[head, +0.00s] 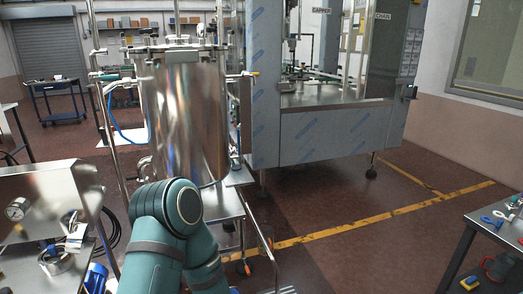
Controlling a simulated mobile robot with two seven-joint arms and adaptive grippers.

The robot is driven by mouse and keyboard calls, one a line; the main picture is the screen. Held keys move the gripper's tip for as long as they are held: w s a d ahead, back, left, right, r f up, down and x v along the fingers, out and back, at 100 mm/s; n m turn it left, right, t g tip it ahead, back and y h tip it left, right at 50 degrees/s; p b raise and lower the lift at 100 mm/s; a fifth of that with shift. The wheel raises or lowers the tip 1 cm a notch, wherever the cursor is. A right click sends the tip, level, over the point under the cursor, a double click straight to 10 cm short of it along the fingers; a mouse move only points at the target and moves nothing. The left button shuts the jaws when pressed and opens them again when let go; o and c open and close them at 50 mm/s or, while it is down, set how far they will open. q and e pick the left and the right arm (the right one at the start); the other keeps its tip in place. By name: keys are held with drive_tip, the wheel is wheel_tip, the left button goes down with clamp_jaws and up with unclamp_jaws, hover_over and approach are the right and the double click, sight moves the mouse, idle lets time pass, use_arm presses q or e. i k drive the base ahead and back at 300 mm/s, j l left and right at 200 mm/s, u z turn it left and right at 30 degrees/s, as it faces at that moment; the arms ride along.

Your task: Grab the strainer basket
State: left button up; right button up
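I cannot pick out a strainer basket with certainty. A small round metal piece (55,262) sits on the steel bench at the lower left, but it is too small to tell whether it is the basket. One of my teal arms rises from the bottom edge, left of centre, and its rounded joint covers part of the cart below the steel tank. Neither of my grippers shows in the head view.
A shiny steel tank (186,115) stands on a wheeled frame ahead. A film-covered capper machine (325,130) is behind it to the right. A gauge box (45,200) is at left. A tool table (480,225) is at right. Floor (340,262) between is open.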

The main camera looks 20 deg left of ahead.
sight(54, 253)
drive_tip(key=i+u, duration=0.1)
drive_tip(key=u, duration=0.3)
drive_tip(key=i+u, duration=0.1)
drive_tip(key=u, duration=0.25)
drive_tip(key=i+u, duration=0.1)
drive_tip(key=u, duration=0.3)
drive_tip(key=l+u, duration=0.15)
drive_tip(key=u, duration=0.2)
drive_tip(key=i, duration=0.05)
